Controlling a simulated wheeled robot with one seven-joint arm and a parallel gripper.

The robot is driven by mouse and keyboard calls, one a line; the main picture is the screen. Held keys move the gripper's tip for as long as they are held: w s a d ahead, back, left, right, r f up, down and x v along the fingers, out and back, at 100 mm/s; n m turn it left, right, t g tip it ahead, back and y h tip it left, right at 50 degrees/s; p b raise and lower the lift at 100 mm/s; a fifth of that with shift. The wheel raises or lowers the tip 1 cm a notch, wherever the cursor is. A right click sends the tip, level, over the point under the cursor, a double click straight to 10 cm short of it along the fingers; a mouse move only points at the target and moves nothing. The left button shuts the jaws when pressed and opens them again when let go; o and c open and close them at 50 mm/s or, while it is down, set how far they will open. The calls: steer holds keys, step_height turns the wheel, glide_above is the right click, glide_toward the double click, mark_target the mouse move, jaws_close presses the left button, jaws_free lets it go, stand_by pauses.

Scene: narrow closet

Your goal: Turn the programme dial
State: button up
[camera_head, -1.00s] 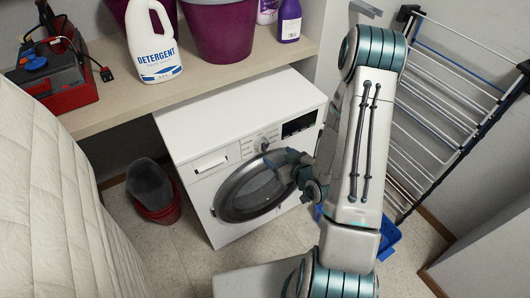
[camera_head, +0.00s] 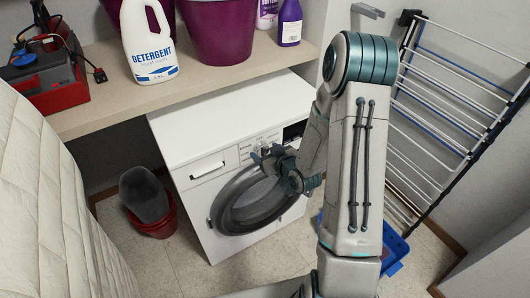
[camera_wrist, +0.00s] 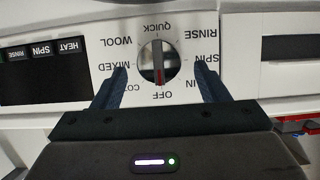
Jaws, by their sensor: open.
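The programme dial (camera_wrist: 158,64) is a round silver knob with a dark ring on the white washing machine (camera_head: 189,133). In the wrist view it appears upside down, ringed by labels such as QUICK, RINSE, SPIN, MIXED and WOOL. The red mark on its grip bar points at OFF. My gripper (camera_wrist: 160,82) is open, one dark finger on each side of the dial, and no contact shows. In the head view my gripper (camera_head: 265,155) is at the machine's front panel, above the door, and hides most of the dial.
The round door (camera_head: 250,206) is shut below the panel. A red bucket (camera_head: 154,215) stands left on the floor; a drying rack (camera_head: 450,100) stands right.

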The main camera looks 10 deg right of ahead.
steer(key=shift+w+a+f, duration=0.1)
steer(key=shift+w+f, duration=0.1)
steer(key=shift+w, duration=0.2)
steer(key=shift+c, duration=0.3)
steer(key=c, duration=0.9)
steer(key=shift+a, duration=0.15)
